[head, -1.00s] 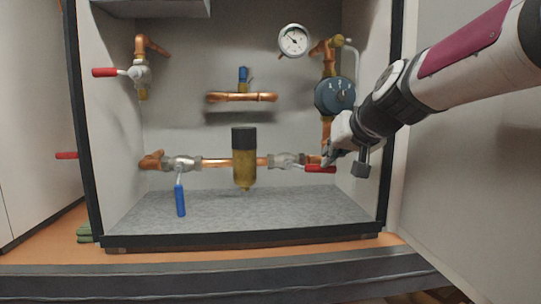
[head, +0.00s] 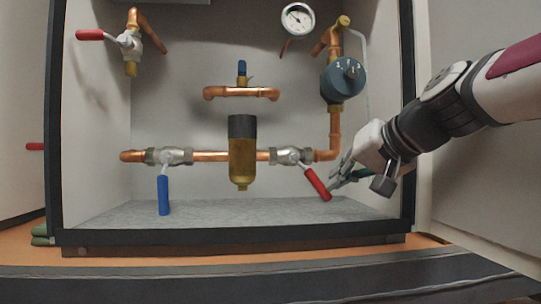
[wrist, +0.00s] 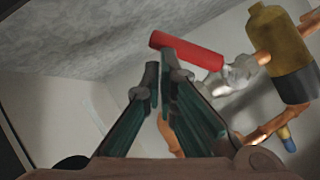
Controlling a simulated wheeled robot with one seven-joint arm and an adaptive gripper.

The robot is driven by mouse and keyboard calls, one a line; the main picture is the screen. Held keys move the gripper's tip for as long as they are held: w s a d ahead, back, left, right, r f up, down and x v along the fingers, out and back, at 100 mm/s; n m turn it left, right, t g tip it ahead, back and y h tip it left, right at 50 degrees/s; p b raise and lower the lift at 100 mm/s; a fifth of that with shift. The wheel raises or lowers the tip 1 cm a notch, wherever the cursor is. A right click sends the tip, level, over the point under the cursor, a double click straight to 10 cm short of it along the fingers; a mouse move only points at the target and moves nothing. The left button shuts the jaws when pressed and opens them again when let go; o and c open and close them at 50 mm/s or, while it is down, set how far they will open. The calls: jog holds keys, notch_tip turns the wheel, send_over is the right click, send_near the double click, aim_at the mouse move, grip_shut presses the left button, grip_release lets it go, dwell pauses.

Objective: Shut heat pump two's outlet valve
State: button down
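A valve with a red lever (head: 317,184) sits on the right of the lower copper pipe, and the lever slants down to the right. A valve with a blue lever (head: 164,194) sits on the left of the same pipe, its lever hanging straight down. No label shows which is the outlet valve. My gripper (head: 336,184) is just right of the red lever's free end, close to it or touching it. In the wrist view the fingertips are nearly together, with the red lever (wrist: 187,51) just beyond them and not between them.
A brass and black filter (head: 242,160) hangs between the two valves. A dark blue pump (head: 342,78) and a gauge (head: 297,20) are above right. Another red-levered valve (head: 90,35) is upper left. The cabinet's right wall is close to my arm.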

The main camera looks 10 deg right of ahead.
aim_at(326, 197)
jog(key=shift+w+a+f+b, duration=0.1)
jog(key=shift+f+b, duration=0.2)
jog(key=shift+f, duration=0.1)
jog(key=shift+w+a+f+b, duration=0.1)
jog(key=shift+f+b, duration=0.15)
jog(key=shift+f, duration=0.1)
jog(key=b, duration=0.1)
jog(key=a+f+m+y+b, duration=0.1)
jog(key=b, duration=0.1)
jog(key=shift+a+f+m+y, duration=0.1)
jog(key=shift+f+m+y, duration=0.2)
jog(key=shift+a+f+b, duration=0.15)
jog(key=shift+a+b, duration=0.1)
jog(key=shift+b, duration=0.5)
jog(key=shift+s+a+f+b, duration=0.1)
jog(key=shift+a+f+b, duration=0.1)
jog(key=shift+a+b, duration=0.4)
jog(key=shift+a+f+m+t+y+b, duration=0.15)
jog(key=shift+a+m+t+y+b, duration=0.15)
jog(key=shift+m+y+b, duration=0.45)
jog(key=shift+n, duration=0.25)
notch_tip(326, 197, up, 10)
jog(key=shift+s+h, duration=0.15)
jog(key=shift+h, duration=0.1)
